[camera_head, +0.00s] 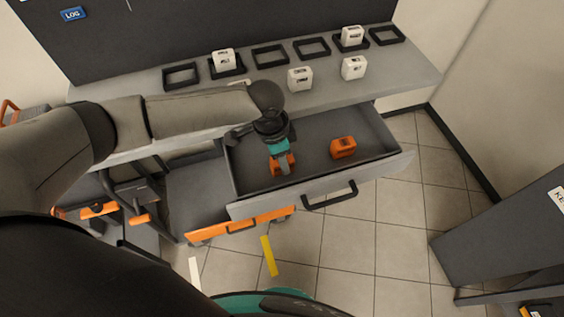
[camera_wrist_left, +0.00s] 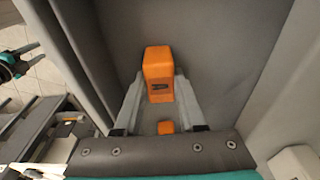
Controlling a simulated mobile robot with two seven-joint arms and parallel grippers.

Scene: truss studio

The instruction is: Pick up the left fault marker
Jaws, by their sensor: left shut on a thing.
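The left fault marker is an orange block (camera_head: 276,168) inside the open grey drawer (camera_head: 310,180). My left gripper (camera_head: 283,165) points down into the drawer and is shut on this marker. In the left wrist view the marker (camera_wrist_left: 158,62) sits between the two grey fingers (camera_wrist_left: 158,98), with a dark label on its face. In the head view the fingers hide part of it, and I cannot tell if it touches the drawer floor. A second orange marker (camera_head: 343,147) stands to the right in the drawer, apart from the gripper.
Above the drawer, a grey shelf (camera_head: 420,75) carries black square frames (camera_head: 270,55) and several white blocks (camera_head: 300,78). A dark cabinet (camera_head: 505,235) stands at right. Tiled floor (camera_head: 350,240) is clear before the drawer.

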